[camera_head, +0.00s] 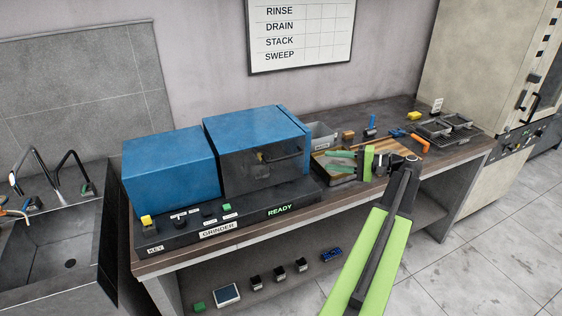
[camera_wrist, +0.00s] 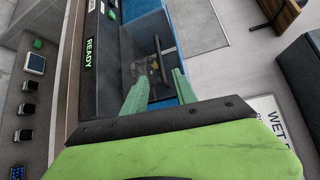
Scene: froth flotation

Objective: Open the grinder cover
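The grinder (camera_head: 262,215) stands on the bench, a dark base with a lit READY sign and two blue housings. Its right housing has a dark, see-through front cover (camera_head: 235,168) that looks closed. A dark bar handle (camera_head: 286,157) is on the cover's right part. In the wrist view the cover (camera_wrist: 136,48) lies beyond my fingers. My gripper (camera_head: 340,161) is right of the cover and points left toward it. Its two green fingers are apart with nothing held between them; they also show in the wrist view (camera_wrist: 159,88). The fingers look clear of the handle.
Right of the grinder are a grey bin (camera_head: 322,135), a wooden board (camera_head: 322,163) partly behind my gripper, an orange tool (camera_head: 418,143) and a dark rack (camera_head: 448,132). A sink (camera_head: 60,245) is at left. Small dark blocks and a tablet (camera_head: 227,294) are on the lower shelf.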

